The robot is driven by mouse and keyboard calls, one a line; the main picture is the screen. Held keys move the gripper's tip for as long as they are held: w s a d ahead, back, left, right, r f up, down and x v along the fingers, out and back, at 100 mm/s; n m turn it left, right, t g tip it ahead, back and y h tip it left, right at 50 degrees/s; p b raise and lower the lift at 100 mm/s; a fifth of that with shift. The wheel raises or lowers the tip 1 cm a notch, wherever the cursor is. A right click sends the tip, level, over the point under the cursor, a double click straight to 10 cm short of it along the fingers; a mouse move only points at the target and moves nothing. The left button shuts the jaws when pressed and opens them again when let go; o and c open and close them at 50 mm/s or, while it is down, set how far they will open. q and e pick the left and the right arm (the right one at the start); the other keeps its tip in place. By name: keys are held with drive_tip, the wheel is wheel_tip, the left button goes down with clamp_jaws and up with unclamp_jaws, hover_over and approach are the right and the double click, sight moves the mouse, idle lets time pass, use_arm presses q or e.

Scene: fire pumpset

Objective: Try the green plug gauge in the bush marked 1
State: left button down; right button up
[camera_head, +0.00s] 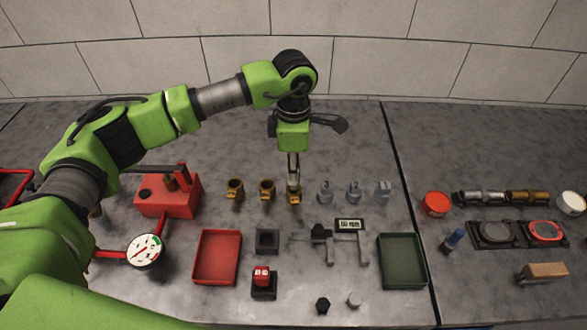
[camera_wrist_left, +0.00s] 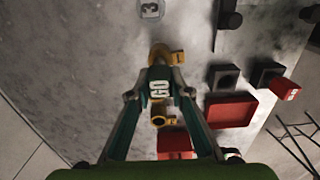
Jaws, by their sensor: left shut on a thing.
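My left gripper (camera_head: 293,172) points down over the rightmost of the three bronze bushes (camera_head: 294,198). In the left wrist view, my left gripper (camera_wrist_left: 160,92) is shut on the green plug gauge (camera_wrist_left: 158,84), a dark green block lettered GO. A bronze bush (camera_wrist_left: 160,54) shows just beyond the gauge, partly covered by it. Another bronze bush (camera_wrist_left: 158,119) with its open bore shows on the near side. The other two bushes, the left (camera_head: 235,188) and the middle (camera_head: 266,188), stand clear. I cannot read the bush numbers or tell whether the gauge touches a bush.
A black holder (camera_head: 267,240) looks empty; a red gauge (camera_head: 262,275) sits in the holder in front. A red tray (camera_head: 201,281), a green tray (camera_head: 422,285) and a caliper (camera_head: 350,236) lie ahead. Grey fittings (camera_head: 354,191) stand right of the bushes.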

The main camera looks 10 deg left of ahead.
use_arm(q)
drive_tip(key=shift+f+b, duration=0.6)
drive_tip(key=shift+f, duration=0.05)
idle(1.4)
drive_tip(key=shift+r, duration=0.15)
drive_tip(key=shift+r+p, duration=0.6)
drive_tip(key=shift+r, duration=1.1)
